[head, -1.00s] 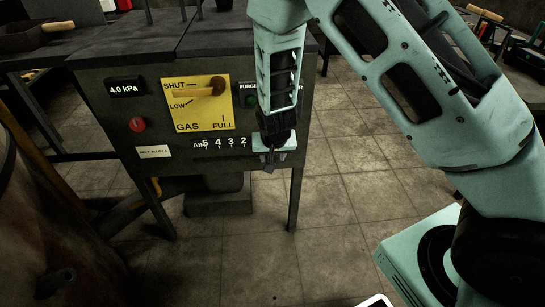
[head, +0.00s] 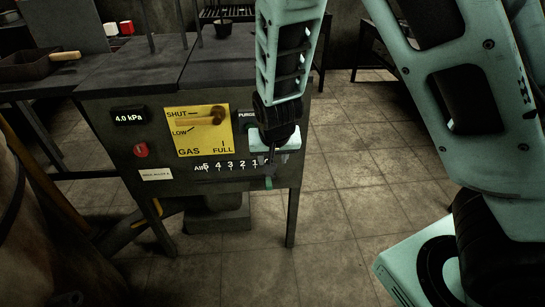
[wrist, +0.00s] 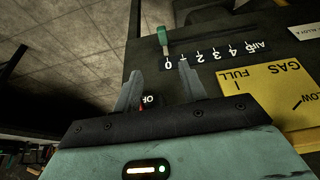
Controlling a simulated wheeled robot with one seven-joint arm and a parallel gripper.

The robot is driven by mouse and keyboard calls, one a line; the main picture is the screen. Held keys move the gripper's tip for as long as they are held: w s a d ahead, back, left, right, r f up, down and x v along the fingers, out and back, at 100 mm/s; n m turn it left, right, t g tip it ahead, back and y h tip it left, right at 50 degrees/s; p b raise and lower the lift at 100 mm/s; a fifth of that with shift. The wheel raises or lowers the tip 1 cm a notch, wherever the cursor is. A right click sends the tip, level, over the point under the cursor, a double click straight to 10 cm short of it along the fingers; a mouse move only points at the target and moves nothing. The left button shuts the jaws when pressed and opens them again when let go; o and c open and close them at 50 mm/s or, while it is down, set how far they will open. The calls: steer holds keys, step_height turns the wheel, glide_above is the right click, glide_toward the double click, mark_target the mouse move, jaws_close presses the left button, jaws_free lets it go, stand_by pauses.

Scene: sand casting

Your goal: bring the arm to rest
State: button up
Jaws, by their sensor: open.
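My gripper (head: 270,160) hangs at the right end of the furnace control panel, in front of the air scale. In the wrist view its two fingers (wrist: 160,72) are apart with nothing held between them. The green air slider handle (wrist: 163,40) stands beyond the fingertips at the 0 mark, apart from them. It also shows below the gripper in the head view (head: 268,183). The wooden gas lever (head: 198,119) lies nearly level on the yellow gas plate (head: 205,140), pointing left between SHUT and LOW. Part of the PURGE label is hidden behind my arm.
The dark furnace stand (head: 235,88) carries a 4.0 kPa display (head: 129,117) and a red knob (head: 141,150). A dark pan with a wooden handle (head: 65,56) sits on the bench at left. The tiled floor (head: 350,190) right of the stand is open.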

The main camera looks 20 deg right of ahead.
steer(key=s+a+r+n+g+y, duration=0.1)
steer(key=s+a+r+n+y, duration=0.1)
steer(key=s+a+r, duration=0.3)
steer(key=s+a+r+n+g+y, duration=0.1)
steer(key=s+a+n+g, duration=0.15)
steer(key=s, duration=0.35)
steer(key=s+r+n+h+p, duration=0.1)
steer(key=s+r+n, duration=0.25)
steer(key=s, duration=0.35)
steer(key=s+r+n, duration=0.3)
steer(key=s+r, duration=0.1)
steer(key=s, duration=0.4)
step_height(320, 180, up, 18)
steer(key=p, duration=1.8)
steer(key=shift+w+a+g, duration=0.2)
steer(key=shift+a+g, duration=0.15)
steer(key=shift+a, duration=0.1)
steer(key=shift+r, duration=0.1)
